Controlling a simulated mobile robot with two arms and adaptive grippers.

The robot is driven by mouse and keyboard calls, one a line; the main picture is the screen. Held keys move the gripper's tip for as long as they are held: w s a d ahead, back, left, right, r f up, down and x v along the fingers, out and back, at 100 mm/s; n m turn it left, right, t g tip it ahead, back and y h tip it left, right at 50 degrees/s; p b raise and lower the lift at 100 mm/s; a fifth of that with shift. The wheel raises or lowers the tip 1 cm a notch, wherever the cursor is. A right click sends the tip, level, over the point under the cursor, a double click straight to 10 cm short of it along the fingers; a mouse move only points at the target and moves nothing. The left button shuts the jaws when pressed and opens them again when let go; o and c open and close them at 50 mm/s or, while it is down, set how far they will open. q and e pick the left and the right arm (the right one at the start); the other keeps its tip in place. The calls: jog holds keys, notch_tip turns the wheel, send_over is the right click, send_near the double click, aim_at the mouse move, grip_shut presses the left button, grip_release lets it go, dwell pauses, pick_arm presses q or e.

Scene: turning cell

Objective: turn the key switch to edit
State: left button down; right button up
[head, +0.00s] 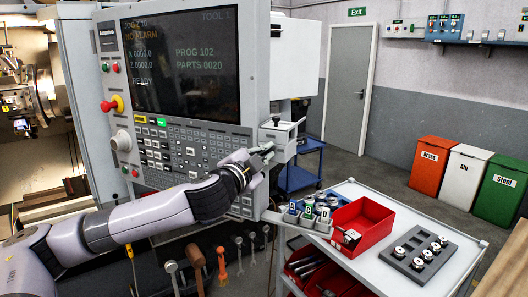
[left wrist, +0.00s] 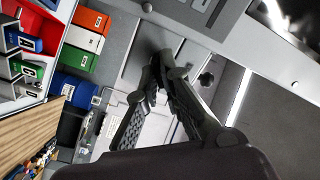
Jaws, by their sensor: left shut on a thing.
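The machine's control panel (head: 190,150) with its screen and keypad fills the left middle of the head view. A small grey box (head: 283,137) with a dark knob on top juts from its right side. My left gripper (head: 268,151) is at the front face of this box, its fingers closed together. In the left wrist view the fingertips (left wrist: 160,68) meet against a grey panel face. The thing between them, likely the key of the switch, is mostly hidden by the fingers, and its position marking cannot be read. My right gripper is out of view.
A white cart (head: 390,210) at the right bears a red bin (head: 362,226) and a dark holder (head: 419,256) with several metal parts. A small tray (head: 304,221) of labelled items juts out below my left gripper. Tools hang under the panel.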

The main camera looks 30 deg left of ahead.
pick_arm(q)
jog(key=m+p, duration=0.1)
jog(key=m, duration=0.3)
jog(key=shift+p, duration=0.3)
jog(key=shift+f+m+p, duration=0.1)
jog(key=shift+m+p, duration=0.5)
jog(key=shift+m, duration=1)
jog(key=c, duration=1.8)
grip_release()
jog(key=shift+o, duration=0.2)
jog(key=s+d, duration=0.1)
jog(key=s, duration=0.6)
jog(key=shift+s, duration=0.2)
